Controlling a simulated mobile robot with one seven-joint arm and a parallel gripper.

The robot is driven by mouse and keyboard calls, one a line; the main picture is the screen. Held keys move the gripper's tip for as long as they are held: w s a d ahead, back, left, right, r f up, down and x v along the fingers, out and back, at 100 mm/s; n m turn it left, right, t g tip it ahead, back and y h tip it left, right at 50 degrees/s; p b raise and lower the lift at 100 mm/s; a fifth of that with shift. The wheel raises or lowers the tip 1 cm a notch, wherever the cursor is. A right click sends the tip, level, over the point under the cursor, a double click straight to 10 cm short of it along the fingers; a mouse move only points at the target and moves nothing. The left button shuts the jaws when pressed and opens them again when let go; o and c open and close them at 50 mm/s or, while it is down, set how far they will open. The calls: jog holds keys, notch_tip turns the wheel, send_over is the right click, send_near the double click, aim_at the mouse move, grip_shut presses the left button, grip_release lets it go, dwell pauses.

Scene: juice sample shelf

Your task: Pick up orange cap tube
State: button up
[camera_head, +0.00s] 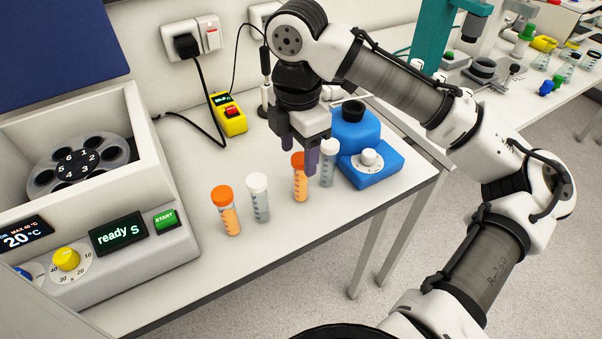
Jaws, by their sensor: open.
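Two orange cap tubes with orange contents stand upright on the white bench. One orange cap tube (227,213) is at the left of the row, with nothing around it but a white cap tube beside it. The other orange cap tube (299,183) stands to the right, just below my gripper (299,157). My gripper points down and is open, its dark fingers near this tube's cap. One finger overlaps the tube's right side in the picture; I cannot tell whether it touches.
White cap tubes stand beside the orange ones, one in the middle (259,198) and one at the right (328,163). A blue device (372,178) is close right of my gripper. A centrifuge (135,250) fills the left. The bench front is clear.

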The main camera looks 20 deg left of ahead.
aim_at(301, 179)
jog(key=shift+w+d+f+p, duration=0.1)
jog(key=shift+f+p, duration=0.25)
jog(key=shift+f, duration=1)
jog(key=shift+w+d+f+p, duration=0.1)
jog(key=shift+f+p, duration=0.2)
jog(key=shift+f, duration=1.05)
jog(key=c, duration=1.1)
